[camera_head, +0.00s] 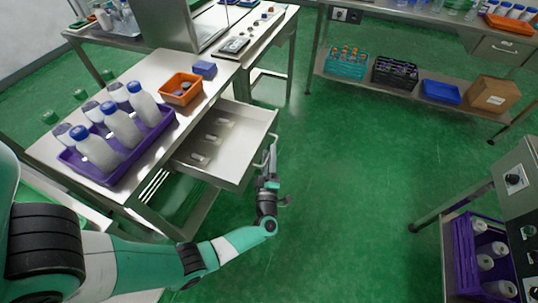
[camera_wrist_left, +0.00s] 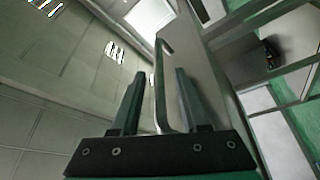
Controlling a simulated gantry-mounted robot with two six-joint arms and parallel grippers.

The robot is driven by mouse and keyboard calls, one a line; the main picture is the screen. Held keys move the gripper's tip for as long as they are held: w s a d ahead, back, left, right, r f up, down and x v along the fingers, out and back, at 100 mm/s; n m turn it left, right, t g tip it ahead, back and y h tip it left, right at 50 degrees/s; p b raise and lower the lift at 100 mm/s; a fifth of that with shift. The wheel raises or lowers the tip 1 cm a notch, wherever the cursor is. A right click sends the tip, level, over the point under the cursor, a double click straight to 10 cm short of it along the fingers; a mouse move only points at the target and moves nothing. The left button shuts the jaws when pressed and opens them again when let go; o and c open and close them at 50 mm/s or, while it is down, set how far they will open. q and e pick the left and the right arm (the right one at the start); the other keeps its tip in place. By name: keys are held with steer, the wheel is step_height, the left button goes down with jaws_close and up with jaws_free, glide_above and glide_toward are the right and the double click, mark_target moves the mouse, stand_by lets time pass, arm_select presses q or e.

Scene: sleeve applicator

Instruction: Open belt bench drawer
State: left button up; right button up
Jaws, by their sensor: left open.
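The bench drawer (camera_head: 236,138) is pulled out from under the steel bench (camera_head: 160,72) in the head view, and its inside shows. Its handle (camera_head: 271,152) is a bar on the drawer's outer front. My left gripper (camera_head: 265,168) is at the handle, low in front of the drawer. In the left wrist view the handle bar (camera_wrist_left: 159,90) stands between the two open fingers of my left gripper (camera_wrist_left: 158,95), with a gap at the right finger. Whether the left finger touches it I cannot tell. My right gripper is in neither view.
Several small pale pieces (camera_head: 210,138) lie in the drawer. A purple crate (camera_head: 105,172) of white bottles and an orange bin (camera_head: 181,88) stand on the bench. The green floor (camera_head: 340,190) right of the drawer is clear. A control cabinet (camera_head: 515,185) stands at the right.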

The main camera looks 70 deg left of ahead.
arm_select(q)
steer(key=shift+d, duration=0.1)
steer(key=shift+s+d, duration=0.1)
steer(key=shift+d, duration=0.25)
steer(key=p+v, duration=0.1)
steer(key=v, duration=0.9)
steer(key=shift+s+d+f, duration=0.15)
steer(key=shift+s+d, duration=0.1)
steer(key=shift+p, duration=0.35)
